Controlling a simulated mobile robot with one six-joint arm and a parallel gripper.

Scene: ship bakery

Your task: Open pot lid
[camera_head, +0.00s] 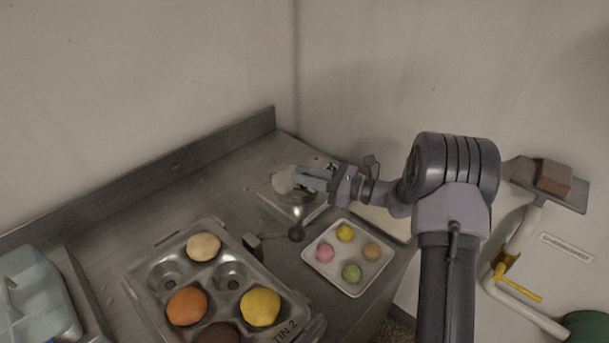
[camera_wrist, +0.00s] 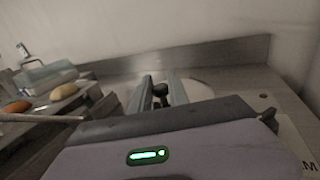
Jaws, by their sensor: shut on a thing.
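The pot (camera_head: 297,208) is a small metal one on a square base at the back of the counter. Its pale round lid (camera_head: 282,181) shows at the top left of the pot, partly covered by my gripper (camera_head: 299,179). In the wrist view the lid (camera_wrist: 198,89) lies beyond my gripper (camera_wrist: 161,84), with the dark knob (camera_wrist: 160,91) between the two fingers. My gripper is shut on the knob. I cannot tell whether the lid rests on the pot or is slightly raised.
A muffin tin (camera_head: 170,308) with several coloured buns stands front left of the pot. A white square dish (camera_head: 332,285) with several small balls is in front of it. A black ball-ended handle (camera_head: 296,233) sticks out near the pot. The back wall ledge (camera_head: 180,163) is close behind.

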